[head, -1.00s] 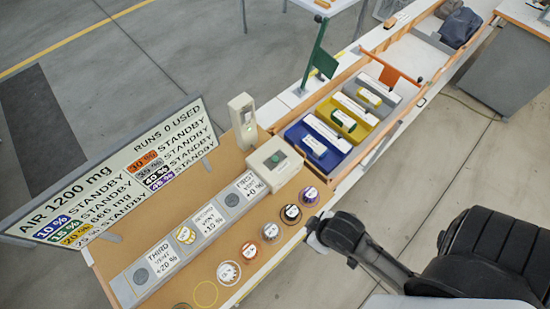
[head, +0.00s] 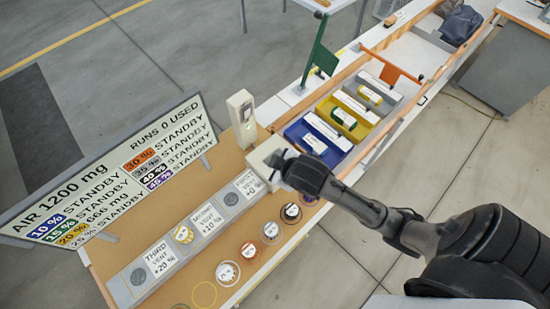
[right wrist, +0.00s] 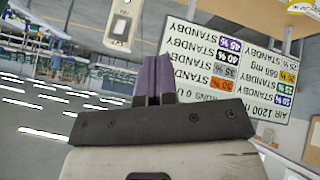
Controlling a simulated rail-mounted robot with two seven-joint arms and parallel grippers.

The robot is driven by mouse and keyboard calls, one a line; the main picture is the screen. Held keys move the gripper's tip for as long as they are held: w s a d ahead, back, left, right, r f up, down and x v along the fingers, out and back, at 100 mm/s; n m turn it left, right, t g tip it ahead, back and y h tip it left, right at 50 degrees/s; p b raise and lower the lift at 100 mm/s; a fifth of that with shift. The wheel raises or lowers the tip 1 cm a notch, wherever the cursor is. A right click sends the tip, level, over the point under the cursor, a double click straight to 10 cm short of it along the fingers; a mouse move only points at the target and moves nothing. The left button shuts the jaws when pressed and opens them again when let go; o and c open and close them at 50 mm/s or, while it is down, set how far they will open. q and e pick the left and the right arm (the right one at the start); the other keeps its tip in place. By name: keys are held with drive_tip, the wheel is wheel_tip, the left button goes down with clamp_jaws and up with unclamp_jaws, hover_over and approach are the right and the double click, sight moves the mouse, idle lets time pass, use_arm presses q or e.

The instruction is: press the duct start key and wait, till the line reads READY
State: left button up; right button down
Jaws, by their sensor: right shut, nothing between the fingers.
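The pale key box (head: 259,156) stands at the right end of the brown board. Its green key, visible earlier, is hidden behind my right gripper (head: 275,160). My right gripper is shut and empty, with its tips over the box; I cannot tell whether they touch the key. Its purple fingers (right wrist: 153,80) are together in the right wrist view. The line display (head: 110,175) reads AIR 1200 mg and RUNS 0 USED, with STANDBY on most lines and a milligram figure on one. It also shows upside down in the right wrist view (right wrist: 225,70). My left gripper is out of view.
A pale post (head: 242,118) stands behind the key box. A grey strip with labelled vents (head: 160,262) runs along the board. Several round caps (head: 270,230) lie in front. Blue, yellow and grey bins (head: 305,128), a green flag (head: 322,57) and an orange flag (head: 385,66) stand farther right.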

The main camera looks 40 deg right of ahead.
drive_tip(key=w+d+f+m+y, duration=0.6)
drive_tip(key=w+d+f, duration=0.7)
drive_tip(key=f, duration=0.3)
drive_tip(key=shift+w+d+f+y+b, duration=0.25)
drive_tip(key=shift+w+b, duration=0.2)
drive_tip(key=shift+w, duration=0.25)
drive_tip(key=shift+f, duration=0.1)
drive_tip(key=shift+f, duration=0.1)
